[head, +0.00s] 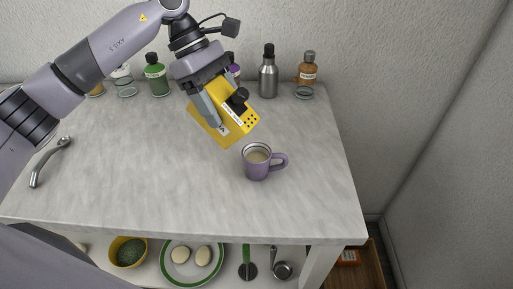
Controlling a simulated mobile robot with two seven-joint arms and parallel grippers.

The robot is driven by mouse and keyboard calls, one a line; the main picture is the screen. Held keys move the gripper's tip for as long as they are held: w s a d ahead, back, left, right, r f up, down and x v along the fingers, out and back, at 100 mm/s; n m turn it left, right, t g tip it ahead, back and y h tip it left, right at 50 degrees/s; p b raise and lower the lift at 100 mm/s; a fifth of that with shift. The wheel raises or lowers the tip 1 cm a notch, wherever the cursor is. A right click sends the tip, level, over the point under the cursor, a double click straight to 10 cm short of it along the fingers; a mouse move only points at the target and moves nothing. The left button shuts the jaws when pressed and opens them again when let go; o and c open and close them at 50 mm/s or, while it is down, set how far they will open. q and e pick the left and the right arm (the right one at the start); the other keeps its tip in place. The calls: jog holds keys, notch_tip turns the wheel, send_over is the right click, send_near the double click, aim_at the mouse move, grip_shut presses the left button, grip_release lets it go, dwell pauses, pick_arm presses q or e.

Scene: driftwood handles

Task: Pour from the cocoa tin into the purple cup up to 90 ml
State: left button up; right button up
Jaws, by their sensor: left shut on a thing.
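The purple cup (256,171) stands upright on the grey table, its handle to the right. A pale brown content shows inside it, below the rim. My left gripper (222,117) is shut on a yellow tin (210,126), which I take to be the cocoa tin; its label is too small to read. The tin is tilted, with its black knob and dotted end (251,121) toward the right, above and left of the cup in the picture. I see no stream between tin and cup. The gripper hides part of the tin. My right gripper is out of view.
Along the back stand a green bottle (156,78), a steel bottle (268,78) and a brown bottle (308,76). A curved metal handle (48,162) lies at the left. A shelf below holds a yellow bowl (115,247) and a green-rimmed plate (190,277). The front table (200,203) is clear.

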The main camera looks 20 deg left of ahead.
pick_arm(q)
jog(key=shift+d+r, duration=0.1)
jog(key=shift+s+d+r+y+p, duration=0.15)
jog(key=shift+d+y+p, duration=0.1)
jog(key=shift+y+p, duration=0.25)
dwell(1.2)
jog(key=shift+d+f+t+y+p, duration=0.25)
jog(key=shift+d+f+y+p, duration=0.05)
jog(key=shift+y, duration=0.55)
jog(key=shift+d+f+t+y+p, duration=0.25)
jog(key=shift+d+f+y+p, duration=0.05)
jog(key=shift+y, duration=0.55)
dwell(3.3)
jog(key=shift+s+d+r+y+p, duration=0.1)
jog(key=shift+d+r+y+p, duration=0.1)
jog(key=shift+y+p, duration=0.25)
dwell(0.8)
